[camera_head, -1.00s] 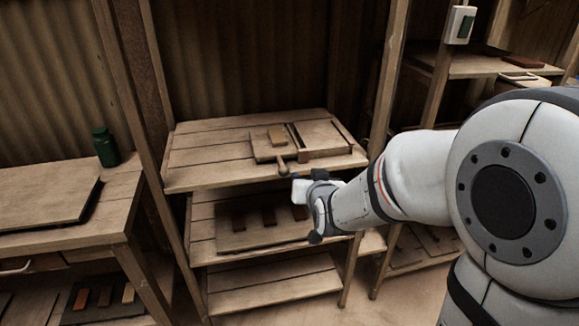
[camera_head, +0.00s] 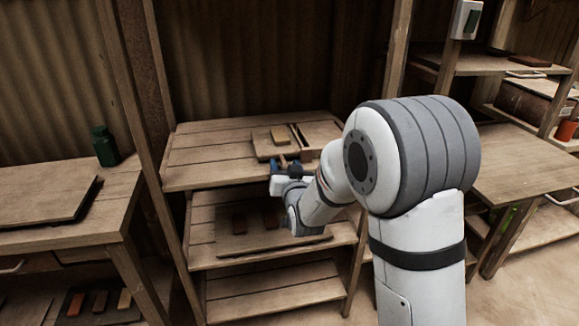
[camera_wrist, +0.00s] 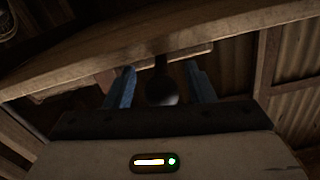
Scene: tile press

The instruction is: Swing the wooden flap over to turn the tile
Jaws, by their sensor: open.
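The wooden flap (camera_head: 263,147) lies flat on the upper shelf in the head view, with a light brown tile (camera_head: 281,134) on it. My gripper (camera_head: 283,164) is at the shelf's front edge, at the near side of the flap. In the wrist view my two blue fingers (camera_wrist: 161,86) are spread apart. The flap's dark handle with its round knob (camera_wrist: 162,93) appears between them, with a gap on each side. The frame (camera_head: 318,133) right of the flap is partly hidden by my arm.
The shelf (camera_head: 200,158) is bare left of the flap. A lower shelf (camera_head: 203,232) holds a board with dark tiles close below my wrist. A green bottle (camera_head: 105,146) stands on the left bench. A wooden post (camera_head: 391,75) rises right of the shelf.

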